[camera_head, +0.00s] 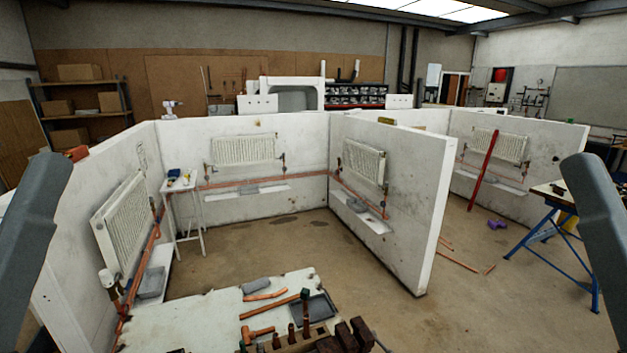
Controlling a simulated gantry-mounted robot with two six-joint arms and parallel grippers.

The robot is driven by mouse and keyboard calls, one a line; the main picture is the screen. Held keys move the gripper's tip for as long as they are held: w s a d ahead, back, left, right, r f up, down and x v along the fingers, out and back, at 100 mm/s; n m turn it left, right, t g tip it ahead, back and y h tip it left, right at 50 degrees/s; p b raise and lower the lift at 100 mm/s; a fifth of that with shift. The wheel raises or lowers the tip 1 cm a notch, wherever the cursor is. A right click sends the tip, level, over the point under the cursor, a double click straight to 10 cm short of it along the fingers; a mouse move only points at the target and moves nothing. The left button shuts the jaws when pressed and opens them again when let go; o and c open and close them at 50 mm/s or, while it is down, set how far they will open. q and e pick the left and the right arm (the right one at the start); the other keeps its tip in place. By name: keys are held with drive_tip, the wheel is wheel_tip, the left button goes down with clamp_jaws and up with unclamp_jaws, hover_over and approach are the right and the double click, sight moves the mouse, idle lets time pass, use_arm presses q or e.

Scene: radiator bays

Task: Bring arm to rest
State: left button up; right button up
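Grey parts of my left arm (35,225) stand upright at the left edge of the head view. Grey parts of my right arm (598,225) stand at the right edge. Both arms are raised and held wide apart, clear of the bay walls. Neither gripper's fingers show, so I cannot see what they hold.
A white workbench (190,310) with copper pipes and a dark tray (318,308) lies low in front. White partition walls (400,200) carry several radiators (243,149). A small stand (182,185) and a blue trestle (540,235) stand nearby. The bay floor is mostly clear.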

wheel_tip(320, 180, up, 20)
drive_tip(key=p, duration=1.6)
